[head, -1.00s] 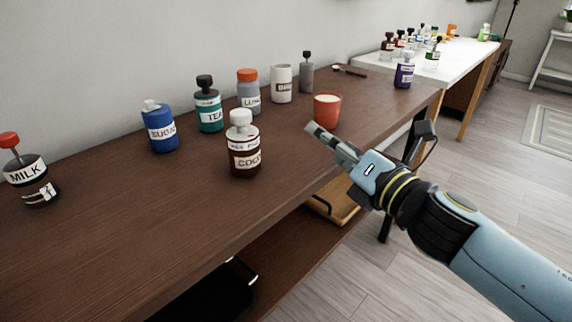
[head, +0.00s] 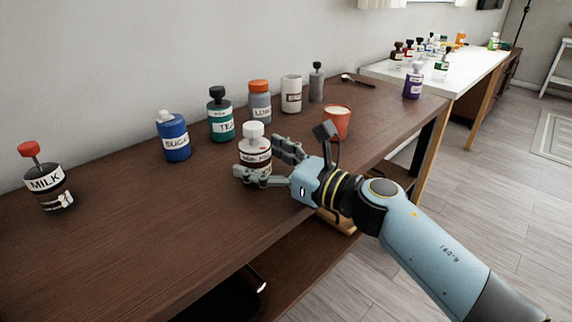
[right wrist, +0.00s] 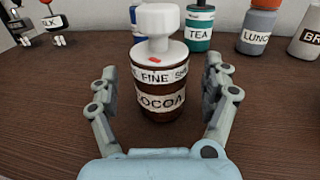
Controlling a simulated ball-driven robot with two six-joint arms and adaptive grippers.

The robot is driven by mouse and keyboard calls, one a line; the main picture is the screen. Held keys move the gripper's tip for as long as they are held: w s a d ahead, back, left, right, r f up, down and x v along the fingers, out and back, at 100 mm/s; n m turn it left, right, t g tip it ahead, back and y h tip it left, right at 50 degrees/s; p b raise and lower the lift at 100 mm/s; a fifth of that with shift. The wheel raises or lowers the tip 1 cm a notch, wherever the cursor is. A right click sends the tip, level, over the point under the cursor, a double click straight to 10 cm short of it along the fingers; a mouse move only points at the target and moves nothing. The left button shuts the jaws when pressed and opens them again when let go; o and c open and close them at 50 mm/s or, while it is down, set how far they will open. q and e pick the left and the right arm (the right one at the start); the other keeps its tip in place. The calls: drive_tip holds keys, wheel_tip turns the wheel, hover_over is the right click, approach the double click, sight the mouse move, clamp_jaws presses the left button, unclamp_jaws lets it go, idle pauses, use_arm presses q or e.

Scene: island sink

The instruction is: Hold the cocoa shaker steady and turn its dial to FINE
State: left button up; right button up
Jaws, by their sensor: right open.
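The cocoa shaker (head: 255,152) stands upright on the brown table. It is a brown bottle with a white knob on top. In the right wrist view the shaker (right wrist: 160,102) shows a COCOA label, and above it a white dial band (right wrist: 160,76) reading FINE near the front, with a red mark just above. My right gripper (head: 262,164) is open, its fingers on either side of the shaker. In the right wrist view the gripper (right wrist: 160,95) shows a gap between each finger and the bottle. My left gripper is not in view.
A blue sugar bottle (head: 174,138), a teal tea bottle (head: 221,118) and a grey bottle with an orange cap (head: 259,102) stand behind. A red cup (head: 336,123) stands to the right, a milk jar (head: 48,187) far left. The table's front left is clear.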

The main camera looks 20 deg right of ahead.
drive_tip(key=shift+x, duration=1.05)
drive_tip(key=c, duration=1.3)
drive_tip(key=shift+c, duration=0.2)
